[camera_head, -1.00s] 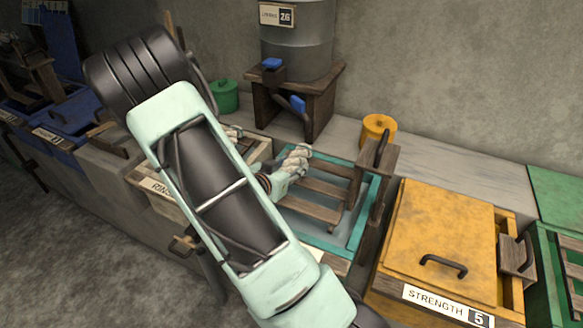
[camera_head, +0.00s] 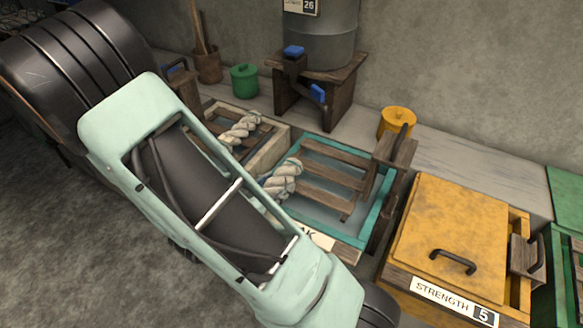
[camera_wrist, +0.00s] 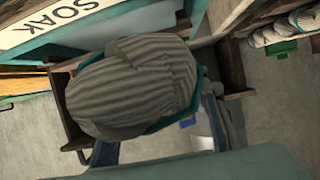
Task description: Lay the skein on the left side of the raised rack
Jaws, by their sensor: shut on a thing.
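The skein (camera_head: 281,181) is a thick pale grey twist at the left end of the teal soak tray (camera_head: 376,222). It fills the middle of the wrist view as a striped bundle (camera_wrist: 135,90). My gripper (camera_wrist: 150,118) is shut on it; its teal edges show around the bundle, while the fingertips are mostly hidden. In the head view my arm covers the gripper. The wooden rack (camera_head: 328,172), with several slats, spans the tray right of the skein. I cannot tell whether the skein touches the rack.
A second pale skein (camera_head: 241,128) lies in the wooden tray to the left. A dark post with a handle (camera_head: 394,152) stands at the tray's right end. A yellow lidded box (camera_head: 448,225) is further right. A yellow pot (camera_head: 397,121) and a drum (camera_head: 318,40) stand behind.

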